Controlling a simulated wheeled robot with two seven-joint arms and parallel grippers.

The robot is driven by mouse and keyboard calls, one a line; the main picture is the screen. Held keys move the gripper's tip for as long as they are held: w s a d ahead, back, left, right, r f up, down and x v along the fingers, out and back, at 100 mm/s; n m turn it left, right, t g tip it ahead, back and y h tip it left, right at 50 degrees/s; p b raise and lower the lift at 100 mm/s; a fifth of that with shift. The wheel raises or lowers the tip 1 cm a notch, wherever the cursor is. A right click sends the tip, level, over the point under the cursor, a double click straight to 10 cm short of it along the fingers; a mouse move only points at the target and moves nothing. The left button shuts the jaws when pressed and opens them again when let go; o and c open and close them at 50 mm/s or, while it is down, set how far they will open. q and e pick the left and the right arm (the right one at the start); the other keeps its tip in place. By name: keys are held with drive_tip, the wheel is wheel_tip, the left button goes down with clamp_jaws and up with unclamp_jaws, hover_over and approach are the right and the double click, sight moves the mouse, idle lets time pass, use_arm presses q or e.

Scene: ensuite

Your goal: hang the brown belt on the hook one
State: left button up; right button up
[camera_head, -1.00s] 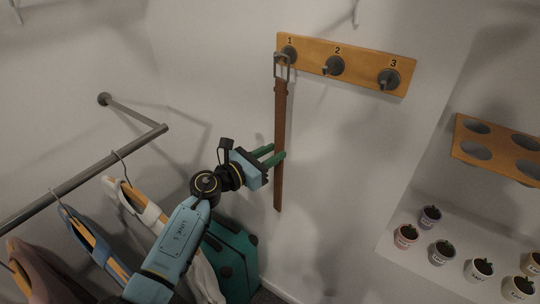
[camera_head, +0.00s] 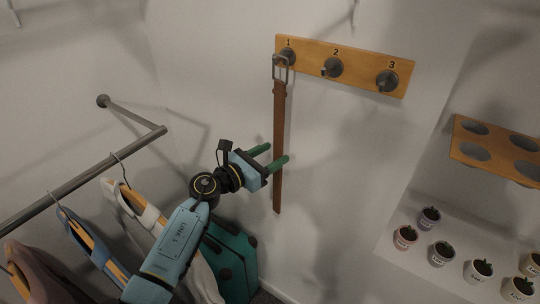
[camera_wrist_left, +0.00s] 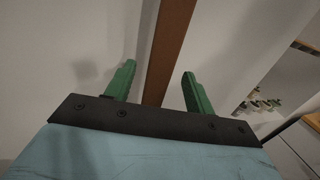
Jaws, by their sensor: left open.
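The brown belt (camera_head: 279,140) hangs straight down by its buckle from hook one (camera_head: 288,57), at the left end of the wooden hook board (camera_head: 312,59). My left gripper (camera_head: 274,157) is open, beside the lower half of the belt. Its two green fingers are spread apart. In the left wrist view the belt (camera_wrist_left: 166,50) runs up between the fingers of the left gripper (camera_wrist_left: 158,88), without visible contact. My right gripper is not in view.
Hook two (camera_head: 332,67) and hook three (camera_head: 386,81) are empty. A clothes rail (camera_head: 80,179) with hanging garments stands at the left, above a teal suitcase (camera_head: 232,262). At the right, a wooden shelf with holes (camera_head: 496,149) sits above several small potted plants (camera_head: 441,252).

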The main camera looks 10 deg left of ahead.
use_arm(q)
drive_tip(key=b+v, duration=0.1)
drive_tip(key=v, duration=1.2)
drive_tip(key=shift+s, duration=0.2)
drive_tip(key=shift+s, duration=0.1)
